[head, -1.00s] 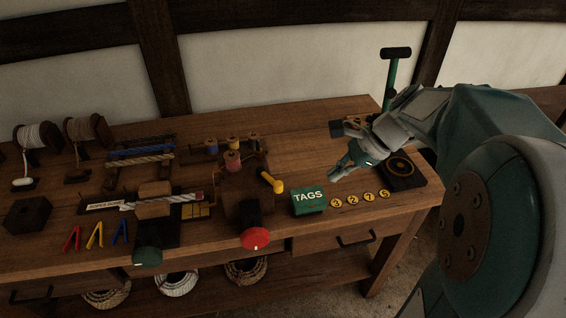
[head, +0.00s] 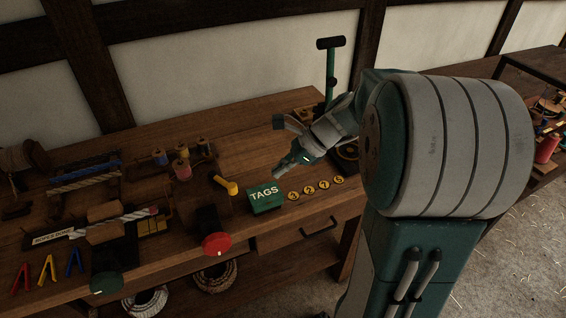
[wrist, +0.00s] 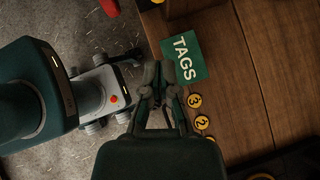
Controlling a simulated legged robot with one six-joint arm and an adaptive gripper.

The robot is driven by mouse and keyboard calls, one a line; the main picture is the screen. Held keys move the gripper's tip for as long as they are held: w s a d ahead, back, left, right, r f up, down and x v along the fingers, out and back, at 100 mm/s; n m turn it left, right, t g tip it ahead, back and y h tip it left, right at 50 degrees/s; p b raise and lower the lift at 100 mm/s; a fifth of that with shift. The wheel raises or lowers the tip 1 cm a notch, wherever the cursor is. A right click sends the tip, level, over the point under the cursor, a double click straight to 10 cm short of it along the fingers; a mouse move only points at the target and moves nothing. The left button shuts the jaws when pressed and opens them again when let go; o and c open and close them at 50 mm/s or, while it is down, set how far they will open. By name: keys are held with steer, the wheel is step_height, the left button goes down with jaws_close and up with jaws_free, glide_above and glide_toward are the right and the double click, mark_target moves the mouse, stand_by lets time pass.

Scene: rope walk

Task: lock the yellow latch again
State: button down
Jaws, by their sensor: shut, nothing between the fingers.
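The yellow latch (head: 225,185) is a short yellow lever with a round end, in the head view on the bench left of the green TAGS box (head: 266,204). Its lever slants down to the right beside a dark wooden block. I cannot tell from this view whether it is locked. My gripper (head: 279,172) is shut and empty, above the bench, up and right of the TAGS box and apart from the latch. In the wrist view my gripper (wrist: 160,70) shows beside the TAGS box (wrist: 186,59). I cannot make out the latch there.
A red knob (head: 217,244) is on the bench front below the latch. Spools (head: 181,169) stand behind it. Yellow number discs (head: 308,190) lie right of the TAGS box. A tall green lever (head: 331,70) stands at the back right. The bench behind the TAGS box looks clear.

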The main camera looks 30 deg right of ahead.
mark_target(222, 182)
steer(key=w+a+f, duration=0.2)
steer(key=a+f, duration=0.2)
steer(key=a, duration=0.3)
steer(key=shift+w+a, duration=0.15)
steer(key=shift+w, duration=0.1)
steer(key=shift+r, duration=0.1)
